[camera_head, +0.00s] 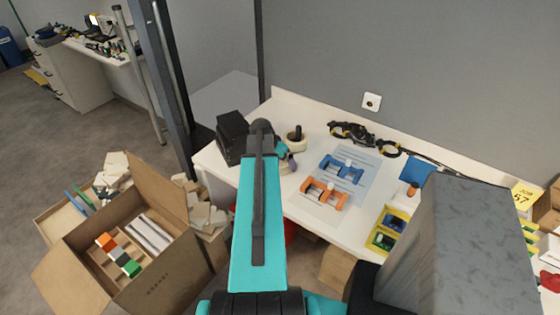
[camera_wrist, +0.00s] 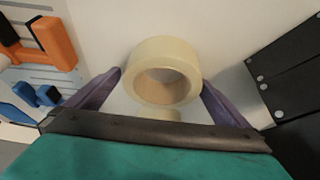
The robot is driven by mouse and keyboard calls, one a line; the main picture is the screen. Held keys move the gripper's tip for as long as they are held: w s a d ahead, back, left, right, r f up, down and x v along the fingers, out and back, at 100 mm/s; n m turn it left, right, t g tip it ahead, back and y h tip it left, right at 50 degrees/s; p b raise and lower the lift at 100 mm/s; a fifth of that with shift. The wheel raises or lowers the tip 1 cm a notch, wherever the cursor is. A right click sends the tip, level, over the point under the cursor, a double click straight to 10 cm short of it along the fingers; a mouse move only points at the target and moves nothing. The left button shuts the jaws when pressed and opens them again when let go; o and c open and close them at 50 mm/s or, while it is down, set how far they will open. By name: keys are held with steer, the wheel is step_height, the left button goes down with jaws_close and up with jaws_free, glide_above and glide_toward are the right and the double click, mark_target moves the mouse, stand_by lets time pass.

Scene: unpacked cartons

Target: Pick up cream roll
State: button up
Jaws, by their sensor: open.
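The cream roll (camera_wrist: 165,48) shows in the wrist view as a thick pale ring with an open hole, on the white table top. In the head view it is partly hidden behind my arm, with a cream part (camera_head: 287,168) showing beside it. My gripper (camera_wrist: 161,80) is open. Its two purple fingers stand on either side of the roll, and gaps show between the fingers and the roll. One purple finger also shows in the head view, near the roll. A second cream piece (camera_wrist: 159,115) shows just below the roll in the wrist view, mostly hidden by my gripper.
Black boxes (camera_head: 231,137) stand close by on the left of the table. A cream round item with a black part (camera_head: 296,138) sits behind. Blue (camera_head: 341,169) and orange (camera_head: 324,193) holders lie to the right on a printed sheet. Open cartons (camera_head: 130,250) stand on the floor.

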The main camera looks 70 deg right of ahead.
stand_by(0.5)
steer(key=c, duration=1.1)
steer(key=shift+w+r+p, duration=0.15)
steer(key=shift+r+p, duration=0.2)
steer(key=shift+r, duration=0.45)
step_height(320, 180, up, 2)
steer(key=shift+r+p, duration=0.25)
steer(key=shift+p, duration=0.25)
steer(key=s+a, duration=0.1)
steer(key=a, duration=0.2)
steer(key=s+a+b, duration=0.1)
steer(key=a, duration=0.2)
steer(key=s+a, duration=0.1)
steer(key=a, duration=0.3)
steer(key=shift+r+b, duration=0.15)
steer(key=shift+b, duration=0.15)
steer(key=shift+s+d+r+p, duration=0.15)
steer(key=shift+d+p, duration=0.1)
steer(key=shift+p, duration=0.65)
steer(key=shift+a+p, duration=0.1)
steer(key=shift+p, duration=0.25)
